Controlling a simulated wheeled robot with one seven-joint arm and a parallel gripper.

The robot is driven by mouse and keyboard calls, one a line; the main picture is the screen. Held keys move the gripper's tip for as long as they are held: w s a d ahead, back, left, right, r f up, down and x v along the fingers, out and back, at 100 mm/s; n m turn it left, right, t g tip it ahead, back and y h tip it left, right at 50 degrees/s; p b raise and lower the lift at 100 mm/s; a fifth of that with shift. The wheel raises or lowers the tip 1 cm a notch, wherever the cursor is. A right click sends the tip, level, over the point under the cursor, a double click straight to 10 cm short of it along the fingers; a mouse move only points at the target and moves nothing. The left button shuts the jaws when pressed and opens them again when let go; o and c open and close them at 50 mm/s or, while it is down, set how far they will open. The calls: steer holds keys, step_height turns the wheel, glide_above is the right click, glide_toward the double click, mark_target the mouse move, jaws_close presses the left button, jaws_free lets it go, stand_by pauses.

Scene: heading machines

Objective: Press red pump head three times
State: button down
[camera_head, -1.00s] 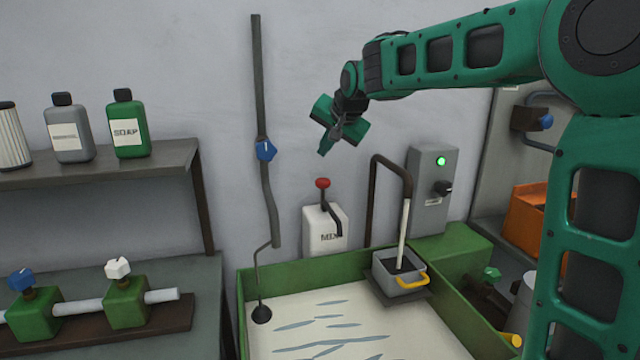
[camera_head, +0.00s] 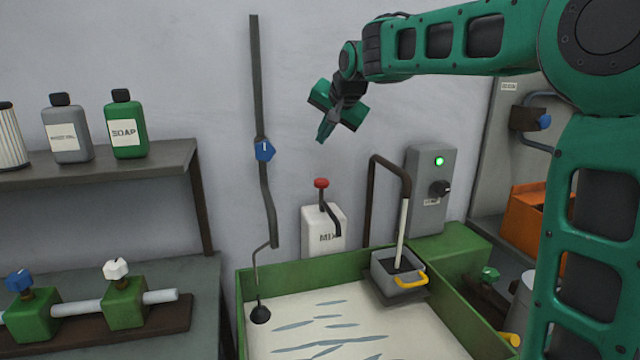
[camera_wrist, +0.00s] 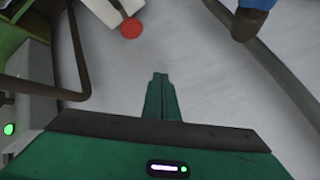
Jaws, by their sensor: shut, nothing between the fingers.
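The red pump head (camera_head: 321,183) sits on top of a white jug (camera_head: 322,229) labelled MIX, which stands against the wall behind the green-rimmed tank. A dark spout runs down from the pump head. My gripper (camera_head: 321,140) is shut and empty, above the pump head with a clear gap between them. In the wrist view the shut green fingers (camera_wrist: 160,77) point toward the wall side, and the red pump head (camera_wrist: 131,28) lies beyond their tips, slightly left. Part of the white jug (camera_wrist: 100,10) shows beside it.
A vertical pipe with a blue valve handle (camera_head: 264,151) is left of the jug. A dark bent pipe (camera_head: 371,200) and a grey control box (camera_head: 428,190) with a green light stand right. The tank (camera_head: 245,300) lies in front. A shelf (camera_head: 100,155) holds bottles.

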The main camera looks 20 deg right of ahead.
mark_target(321, 180)
steer(key=shift+f, duration=4.25)
steer(key=shift+f, duration=0.15)
steer(key=shift+s+f, duration=0.1)
steer(key=shift+f, duration=0.15)
steer(key=shift+f, duration=1.25)
stand_by(0.3)
steer(key=shift+r, duration=1.7)
steer(key=shift+r, duration=2.5)
